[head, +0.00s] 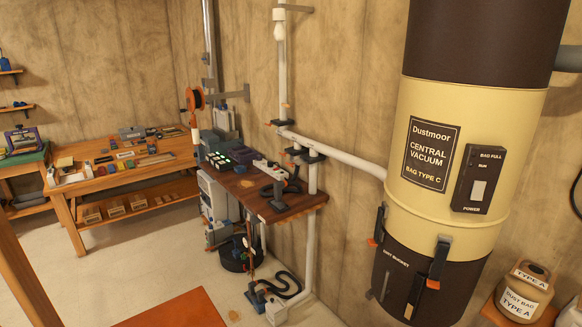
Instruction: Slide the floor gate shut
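White duct pipe (335,155) runs from the central vacuum (465,140) along the wall, with branches going up and down. Neither of my grippers is in view.
A dark wooden wall shelf (300,205) with devices on it juts out above the floor fitting. A workbench (130,180) with tools stands at the left. A dust bag jug (525,292) stands at the lower right. Concrete floor (130,265) is clear between workbench and shelf.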

